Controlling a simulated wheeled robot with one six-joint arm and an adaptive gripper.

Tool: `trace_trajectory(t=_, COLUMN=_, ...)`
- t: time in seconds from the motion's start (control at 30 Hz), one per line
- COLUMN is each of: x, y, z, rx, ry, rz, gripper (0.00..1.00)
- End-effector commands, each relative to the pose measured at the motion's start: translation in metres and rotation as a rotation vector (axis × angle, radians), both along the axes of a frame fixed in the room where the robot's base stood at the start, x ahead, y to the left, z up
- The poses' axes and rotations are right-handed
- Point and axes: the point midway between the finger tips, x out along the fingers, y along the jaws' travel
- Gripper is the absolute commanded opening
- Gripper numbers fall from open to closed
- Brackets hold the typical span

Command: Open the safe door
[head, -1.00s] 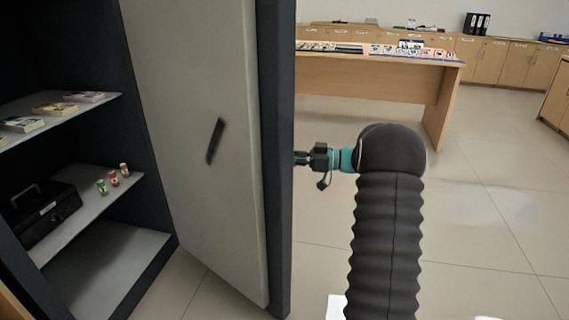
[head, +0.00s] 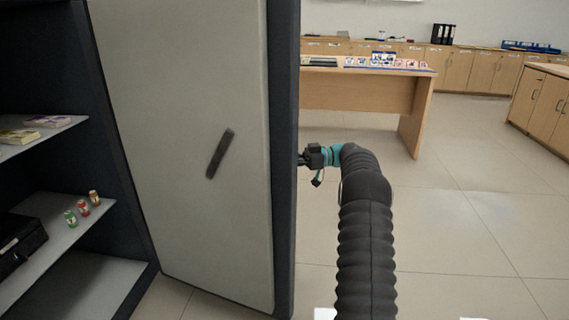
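The safe door (head: 190,120) stands ajar, its light grey inner face with a dark slanted bar (head: 220,153) turned toward me. The safe's dark interior (head: 40,75) shows at the left. My gripper (head: 302,160) is at the far side of the door's dark right edge (head: 285,130). Its fingertips are partly hidden by that edge. I cannot tell whether they touch the door or hold anything behind it.
The safe's shelves hold banknote bundles (head: 47,121), several small rolls (head: 82,207) and a black box (head: 18,240). A wooden desk (head: 360,95) stands behind, with cabinets (head: 480,68) along the wall. The tiled floor (head: 450,220) at the right is clear.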

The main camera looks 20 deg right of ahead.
Motion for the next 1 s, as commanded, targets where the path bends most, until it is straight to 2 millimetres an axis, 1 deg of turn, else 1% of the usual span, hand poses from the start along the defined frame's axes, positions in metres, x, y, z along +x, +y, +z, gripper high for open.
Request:
trace_trajectory(t=0.03, x=0.002, y=0.003, z=0.002, rx=0.000, ry=-0.005, rz=0.004, gripper=0.00)
trace_trajectory(t=0.47, x=0.003, y=0.001, z=0.003, rx=0.001, ry=-0.005, rz=0.002, gripper=0.00)
trace_trajectory(t=0.5, x=0.003, y=0.001, z=0.003, rx=0.001, ry=-0.005, rz=0.002, gripper=0.27)
trace_trajectory(t=0.57, x=0.002, y=0.000, z=0.003, rx=0.000, ry=-0.004, rz=0.000, gripper=0.42)
trace_trajectory(t=0.6, x=0.002, y=-0.002, z=0.002, rx=0.000, ry=-0.004, rz=-0.001, gripper=0.43)
trace_trajectory(t=0.9, x=-0.001, y=-0.011, z=0.001, rx=0.001, ry=-0.002, rz=-0.011, gripper=0.43)
trace_trajectory(t=1.0, x=-0.002, y=-0.021, z=0.000, rx=0.001, ry=-0.002, rz=-0.013, gripper=0.43)
